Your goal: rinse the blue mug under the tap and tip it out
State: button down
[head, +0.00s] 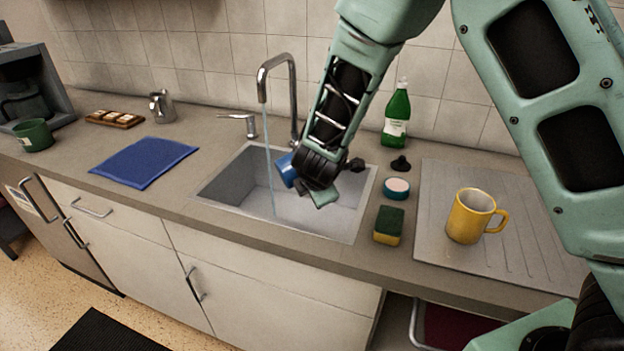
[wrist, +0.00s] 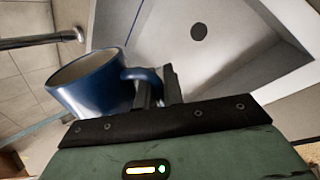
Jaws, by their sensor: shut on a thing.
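The blue mug (head: 287,170) is held over the sink (head: 235,182), close to the thin stream of water (head: 268,140) running from the tap (head: 276,62). My gripper (head: 318,178) is shut on the mug's handle. In the wrist view the jaws (wrist: 158,90) close on the handle of the mug (wrist: 95,97), whose mouth faces up and left. The water shows there as a thin line behind the mug's rim; I cannot tell whether it touches the mug. The mug looks tilted in the head view. Its inside bottom is hidden.
Right of the sink are a sponge (head: 388,226), a small round tub (head: 396,188), a black stopper (head: 401,164) and a green bottle (head: 397,115). A yellow mug (head: 470,216) stands on the drainer (head: 440,255). A blue cloth (head: 143,162) lies left of the sink.

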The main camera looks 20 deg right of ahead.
jog(key=w+d+n+t+h+p, duration=0.1)
jog(key=d+n+t+h+p, duration=0.4)
jog(key=h, duration=0.6)
jog(key=shift+d+r+n+h+p, duration=0.3)
jog(key=shift+d+n+p, duration=0.25)
jog(key=shift+d, duration=0.3)
dwell(0.5)
